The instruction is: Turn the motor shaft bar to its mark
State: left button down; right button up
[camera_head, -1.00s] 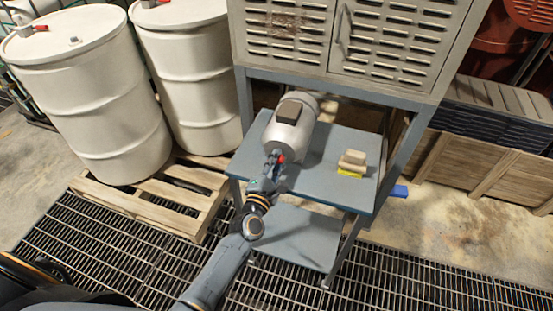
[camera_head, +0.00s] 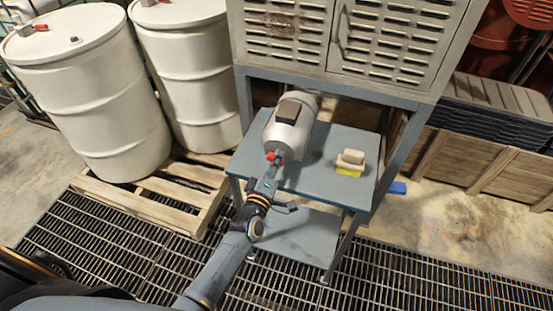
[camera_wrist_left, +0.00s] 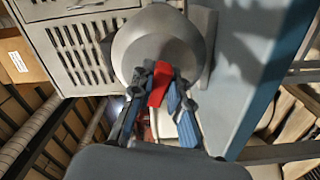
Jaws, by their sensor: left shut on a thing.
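The motor (camera_head: 290,125) is a pale grey cylinder with a dark box on top, lying on the blue-grey bench. A red shaft bar (camera_head: 270,156) shows at its near end face. In the left wrist view the red bar (camera_wrist_left: 160,86) stands slightly tilted before the motor's round grey end (camera_wrist_left: 160,42). My left gripper (camera_head: 274,160) is at that end face, shut on the bar. Its fingers (camera_wrist_left: 162,92) lie on both sides of the bar in the left wrist view and hide part of it. I cannot make out the mark. My right gripper is not in view.
A cream block on a yellow base (camera_head: 349,163) sits on the bench (camera_head: 318,182), right of the motor. A louvred cabinet (camera_head: 340,45) stands above. White drums (camera_head: 105,110) on a wooden pallet (camera_head: 150,208) stand to the left. The bench's front right is bare.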

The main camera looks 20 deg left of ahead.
pick_arm(q)
jog(key=m, duration=0.3)
jog(key=shift+f+m+p, duration=0.1)
jog(key=shift+m+p, duration=0.25)
jog(key=shift+m, duration=0.05)
jog(key=m, duration=0.3)
jog(key=shift+a+m, duration=0.1)
jog(key=shift+m, duration=0.2)
jog(key=m, duration=0.3)
jog(key=shift+a+f+p, duration=0.1)
jog(key=shift+f+p, duration=0.05)
jog(key=shift+p, duration=0.25)
jog(key=shift+m, duration=1.6)
jog(key=c, duration=1.3)
grip_release()
jog(key=shift+a, duration=0.1)
jog(key=shift+s, duration=0.1)
